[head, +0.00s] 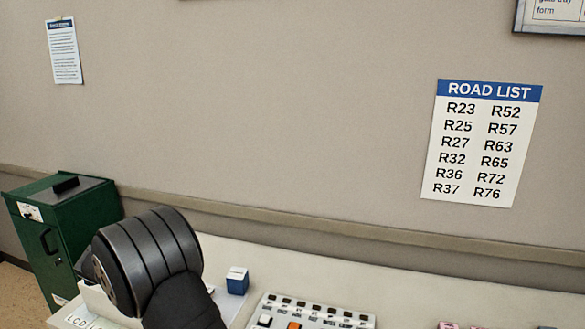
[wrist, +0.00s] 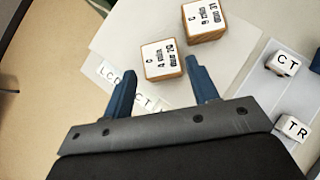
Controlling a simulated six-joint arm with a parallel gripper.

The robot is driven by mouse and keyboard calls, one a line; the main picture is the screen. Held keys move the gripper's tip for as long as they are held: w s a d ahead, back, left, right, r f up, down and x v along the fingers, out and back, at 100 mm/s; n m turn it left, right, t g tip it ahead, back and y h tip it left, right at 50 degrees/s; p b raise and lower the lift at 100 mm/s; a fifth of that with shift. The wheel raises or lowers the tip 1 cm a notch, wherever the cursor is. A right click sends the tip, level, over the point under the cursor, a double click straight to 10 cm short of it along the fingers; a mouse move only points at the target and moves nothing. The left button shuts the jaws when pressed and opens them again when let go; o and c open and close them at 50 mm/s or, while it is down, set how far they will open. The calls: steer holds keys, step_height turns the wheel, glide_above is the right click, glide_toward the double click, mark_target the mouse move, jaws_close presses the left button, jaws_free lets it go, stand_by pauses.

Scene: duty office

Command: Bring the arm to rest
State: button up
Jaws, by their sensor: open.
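My gripper (wrist: 160,66) shows in the wrist view with its two blue fingers apart and nothing between them. A wooden block with a white printed label (wrist: 164,60) shows just beyond the fingertips. I cannot tell how far below them it is. A second such block (wrist: 204,22) lies farther up in the picture. In the head view my dark arm covers the lower left, and the gripper itself is hidden there.
White cubes marked CT (wrist: 282,63) and TR (wrist: 295,128) sit at the right in the wrist view. The head view shows a green cabinet (head: 80,235), a blue block with a white top (head: 237,281), a button panel (head: 315,312) and a wall road list (head: 481,143).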

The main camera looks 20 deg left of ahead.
steer(key=x, duration=0.5)
steer(key=shift+w+f, duration=0.15)
steer(key=shift+f, duration=0.25)
steer(key=r, duration=0.5)
steer(key=shift+w+d+r, duration=0.2)
steer(key=shift+d, duration=0.15)
steer(key=w+d+r, duration=0.5)
steer(key=d+r, duration=0.1)
steer(key=d, duration=0.3)
steer(key=w+d+m+t+h, duration=0.1)
steer(key=w+d+m+h, duration=0.15)
steer(key=w+d, duration=1.15)
steer(key=w+d+f+m+h, duration=0.1)
steer(key=w+d+m, duration=0.1)
steer(key=w+d, duration=0.4)
steer(key=w+d+f+m+t+h, duration=0.1)
steer(key=w+d, duration=0.5)
steer(key=d, duration=0.9)
steer(key=w+d+f+m+h, duration=0.1)
steer(key=w+d+m+h, duration=0.1)
steer(key=w+d, duration=0.4)
steer(key=d+m, duration=0.1)
steer(key=d, duration=0.4)
steer(key=shift+w+f+t, duration=0.25)
steer(key=shift+w+t, duration=0.05)
steer(key=shift+w, duration=0.1)
steer(key=shift+d+m, duration=0.1)
steer(key=shift+m, duration=0.15)
